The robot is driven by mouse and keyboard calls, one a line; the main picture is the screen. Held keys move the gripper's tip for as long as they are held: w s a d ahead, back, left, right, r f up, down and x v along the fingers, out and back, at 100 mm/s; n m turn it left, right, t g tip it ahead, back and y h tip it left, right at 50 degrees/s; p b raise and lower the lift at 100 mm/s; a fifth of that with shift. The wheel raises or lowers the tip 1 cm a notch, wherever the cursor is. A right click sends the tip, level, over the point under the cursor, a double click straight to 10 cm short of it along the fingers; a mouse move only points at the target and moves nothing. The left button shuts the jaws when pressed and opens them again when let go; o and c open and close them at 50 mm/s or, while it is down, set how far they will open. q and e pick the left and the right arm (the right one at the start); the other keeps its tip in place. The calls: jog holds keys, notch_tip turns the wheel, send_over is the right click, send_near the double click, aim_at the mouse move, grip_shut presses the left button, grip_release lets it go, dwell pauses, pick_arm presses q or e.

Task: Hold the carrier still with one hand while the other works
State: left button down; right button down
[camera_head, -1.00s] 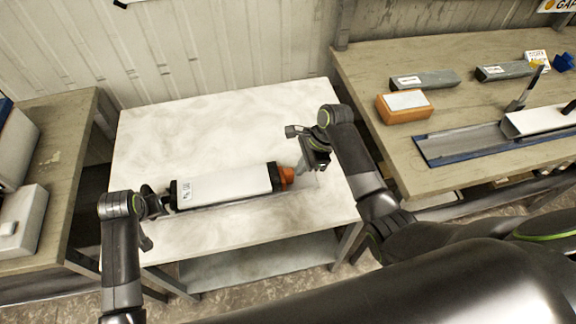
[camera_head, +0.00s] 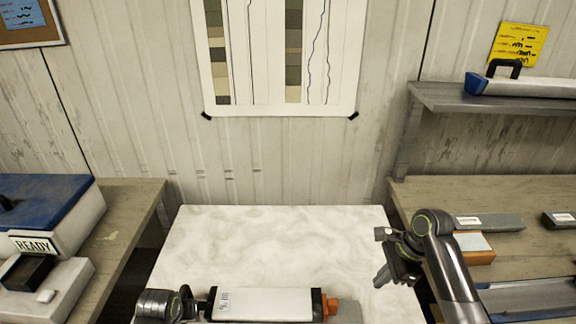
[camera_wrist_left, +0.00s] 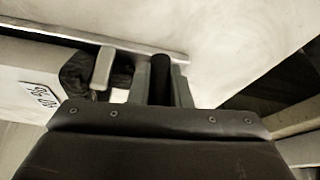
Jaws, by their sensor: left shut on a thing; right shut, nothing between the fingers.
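The carrier (camera_head: 265,303) is a long white case with black end caps and a label; it lies on the pale table, its lower edge cut off by the frame. An orange piece (camera_head: 330,306) sits at its right end. My left gripper (camera_head: 192,306) is at the left end; in the left wrist view its fingers (camera_wrist_left: 160,90) are shut on a dark bar beside the carrier's end cap (camera_wrist_left: 85,72). My right gripper (camera_head: 382,280) is shut and empty, above and to the right of the orange piece, apart from it.
The pale table (camera_head: 270,240) is clear behind the carrier. A right bench (camera_head: 440,195) holds grey boxes (camera_head: 490,222) and an orange block (camera_head: 474,246). A left bench (camera_head: 125,215) holds a white case with a blue lid (camera_head: 50,205). A shelf (camera_head: 450,98) hangs at right.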

pick_arm(q)
jog(key=c, duration=1.3)
grip_release()
jog(key=shift+o, duration=0.2)
jog(key=shift+s+r, duration=0.1)
jog(key=shift+r, duration=0.35)
jog(key=v, duration=1.1)
jog(key=shift+s, duration=0.15)
